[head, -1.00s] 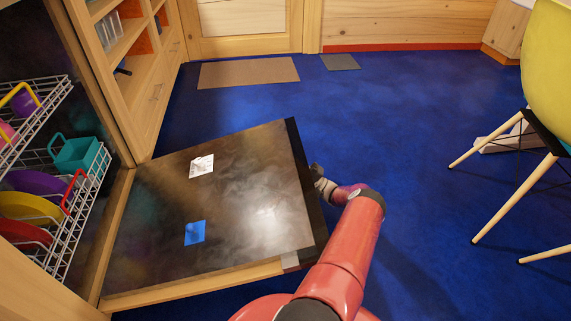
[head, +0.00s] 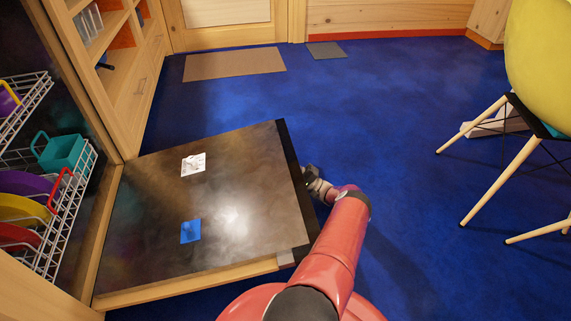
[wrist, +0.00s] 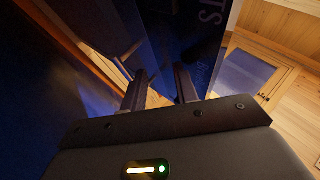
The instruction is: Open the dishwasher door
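The dishwasher door (head: 215,225) is folded down, close to level, with its dark inner face up. Its hinge side meets the cabinet at the left, and its free edge with a dark strip faces right. My gripper (head: 312,180) is beside that free edge at the end of my red arm. In the wrist view, the two fingers of my gripper (wrist: 160,85) stand apart with a gap between them. A dark panel with pale letters (wrist: 205,40) lies just beyond them. I cannot tell whether a finger touches the door.
Wire racks (head: 70,215) with a teal basket (head: 60,153) and coloured dishes sit inside the dishwasher. A yellow chair (head: 540,60) stands at the right. A brown mat (head: 235,63) lies at the back. The blue floor between the door and chair is clear.

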